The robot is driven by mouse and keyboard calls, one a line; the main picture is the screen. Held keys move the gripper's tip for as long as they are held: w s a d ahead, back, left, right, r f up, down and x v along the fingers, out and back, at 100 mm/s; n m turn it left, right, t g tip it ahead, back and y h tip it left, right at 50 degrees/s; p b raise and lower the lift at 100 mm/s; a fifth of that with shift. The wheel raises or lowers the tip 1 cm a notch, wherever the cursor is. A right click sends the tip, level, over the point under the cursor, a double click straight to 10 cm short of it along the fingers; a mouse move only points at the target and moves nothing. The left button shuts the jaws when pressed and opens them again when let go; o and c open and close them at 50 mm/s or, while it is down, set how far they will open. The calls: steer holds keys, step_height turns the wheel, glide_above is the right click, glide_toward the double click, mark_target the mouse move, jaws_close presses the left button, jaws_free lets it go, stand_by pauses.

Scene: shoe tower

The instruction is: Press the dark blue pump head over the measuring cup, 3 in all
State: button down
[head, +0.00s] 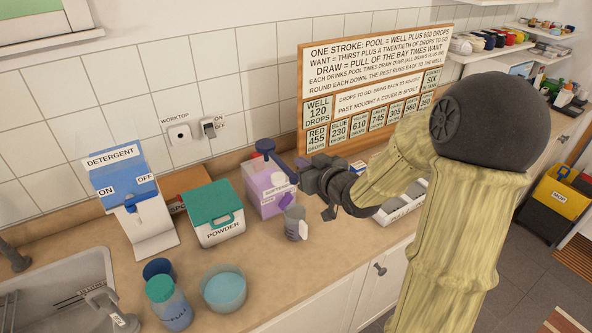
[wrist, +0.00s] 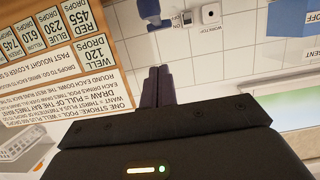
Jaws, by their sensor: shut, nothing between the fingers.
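The dark blue pump head (head: 264,146) stands on top of a lilac container (head: 268,192) near the back of the worktop. In the wrist view the pump head (wrist: 150,10) shows at the top edge, beyond my fingertips and apart from them. The grey measuring cup (head: 294,222) stands upright in front of the container's right side. Its contents cannot be made out. My gripper (head: 302,164) is just right of the pump head, above the cup. In the wrist view its two fingers (wrist: 159,72) are together and empty.
A teal-lidded powder box (head: 213,213) and a detergent dispenser (head: 133,205) stand to the left. A blue bowl (head: 224,290) and a teal-capped bottle (head: 168,302) are nearer the front. A white tray (head: 400,209) lies right, below the notice board (head: 372,80).

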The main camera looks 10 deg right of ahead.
steer(key=x, duration=0.4)
steer(key=shift+w+a+p, duration=0.1)
steer(key=shift+a+p, duration=0.05)
steer(key=shift+p, duration=0.25)
step_height(320, 180, down, 2)
steer(key=shift+f, duration=1)
step_height(320, 180, down, 4)
steer(key=b, duration=0.3)
steer(key=shift+r, duration=0.15)
